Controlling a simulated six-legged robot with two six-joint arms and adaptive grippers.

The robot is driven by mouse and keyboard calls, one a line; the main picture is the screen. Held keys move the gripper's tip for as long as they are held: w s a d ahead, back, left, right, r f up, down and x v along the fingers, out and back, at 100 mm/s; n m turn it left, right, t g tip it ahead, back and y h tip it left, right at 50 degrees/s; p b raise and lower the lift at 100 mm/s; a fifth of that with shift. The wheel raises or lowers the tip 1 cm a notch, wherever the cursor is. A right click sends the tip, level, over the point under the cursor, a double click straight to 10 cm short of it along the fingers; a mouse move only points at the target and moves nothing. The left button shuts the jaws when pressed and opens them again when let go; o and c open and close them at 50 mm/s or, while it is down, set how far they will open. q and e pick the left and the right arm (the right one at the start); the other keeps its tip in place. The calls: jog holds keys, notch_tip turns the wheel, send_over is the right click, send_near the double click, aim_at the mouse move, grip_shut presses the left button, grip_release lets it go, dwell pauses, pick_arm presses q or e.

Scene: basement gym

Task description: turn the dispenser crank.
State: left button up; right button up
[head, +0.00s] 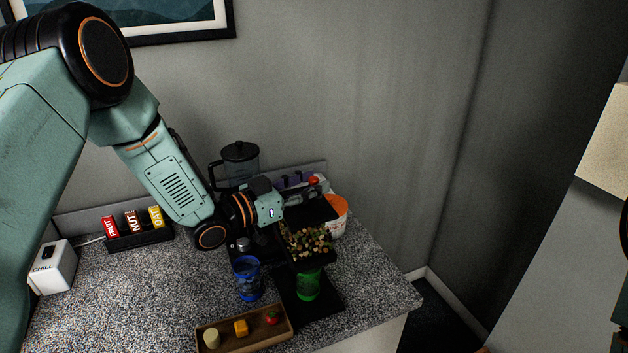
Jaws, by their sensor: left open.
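The dispenser stands near the counter's right end. Its hopper (307,241) is full of mixed nuts or dried pieces, above a black base (322,303). A green cup (308,286) stands on the base under the hopper. I cannot make out the crank clearly; a small red part (313,180) shows beside my gripper, and I cannot tell whether it belongs to the crank. My left gripper (308,190) is open just behind and above the hopper. Its fingers are small and dark, and I cannot tell whether they touch anything. My right gripper is not in view.
A blender (240,160) stands behind my left wrist. A white and orange tub (338,215) is right of the gripper. A blue cup (247,278) and a wooden tray (244,332) with small food pieces are in front. Labelled boxes (132,221) stand left. Open speckled counter lies between.

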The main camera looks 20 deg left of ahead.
pick_arm(q)
jog(key=shift+w+d, duration=0.35)
jog(key=shift+w, duration=0.05)
jog(key=shift+r, duration=0.1)
jog(key=shift+c, duration=0.4)
grip_shut()
